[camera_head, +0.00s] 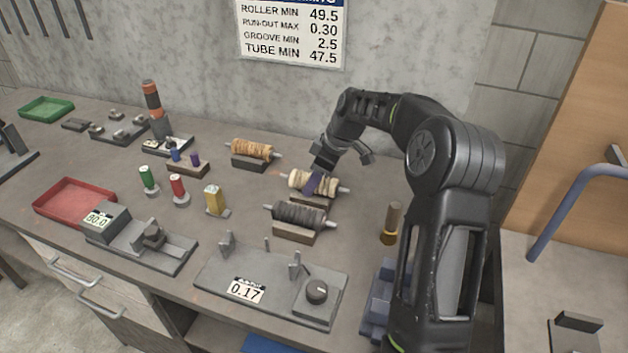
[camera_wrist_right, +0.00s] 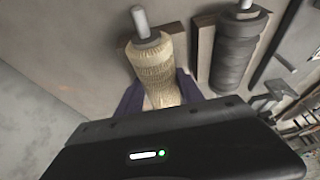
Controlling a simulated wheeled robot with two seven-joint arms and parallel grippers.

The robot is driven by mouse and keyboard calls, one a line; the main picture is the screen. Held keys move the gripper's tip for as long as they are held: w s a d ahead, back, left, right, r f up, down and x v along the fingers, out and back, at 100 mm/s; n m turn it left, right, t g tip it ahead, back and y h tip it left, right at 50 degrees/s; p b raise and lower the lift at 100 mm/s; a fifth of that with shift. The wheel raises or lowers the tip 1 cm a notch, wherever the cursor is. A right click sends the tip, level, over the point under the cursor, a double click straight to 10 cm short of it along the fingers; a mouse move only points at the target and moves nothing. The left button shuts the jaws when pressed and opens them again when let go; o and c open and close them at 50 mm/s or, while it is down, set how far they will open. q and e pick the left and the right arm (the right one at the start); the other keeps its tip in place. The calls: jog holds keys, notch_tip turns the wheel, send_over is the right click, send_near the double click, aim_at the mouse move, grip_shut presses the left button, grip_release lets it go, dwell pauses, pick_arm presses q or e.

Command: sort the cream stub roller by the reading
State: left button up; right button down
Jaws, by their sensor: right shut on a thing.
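The cream stub roller (camera_head: 328,187) has grey shaft ends and lies level at its wooden cradle (camera_head: 312,201). My right gripper (camera_head: 314,182) is shut on its middle from above, with purple-blue fingers on both sides. In the right wrist view the cream roller (camera_wrist_right: 158,70) shows between those fingers (camera_wrist_right: 160,98); the gripper body hides its near end. I cannot tell whether it is clear of the cradle. The run-out stand (camera_head: 247,290) reads 0.17. The other gauge (camera_head: 97,219) appears to read 80.0. My left gripper is not in view.
A dark roller (camera_head: 298,215) and an orange-tan roller (camera_head: 252,149) lie in cradles nearby. A red tray (camera_head: 75,199) and a green tray (camera_head: 46,108) stand at left. Small spools (camera_head: 178,188) stand mid-bench. The wall sign (camera_head: 291,30) lists roller min 49.5, run-out max 0.30.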

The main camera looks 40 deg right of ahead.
jog(key=c, duration=0.7)
grip_release()
jog(key=shift+o, duration=0.2)
jog(key=shift+s+f, duration=0.1)
jog(key=b+v, duration=0.1)
jog(key=v, duration=0.7)
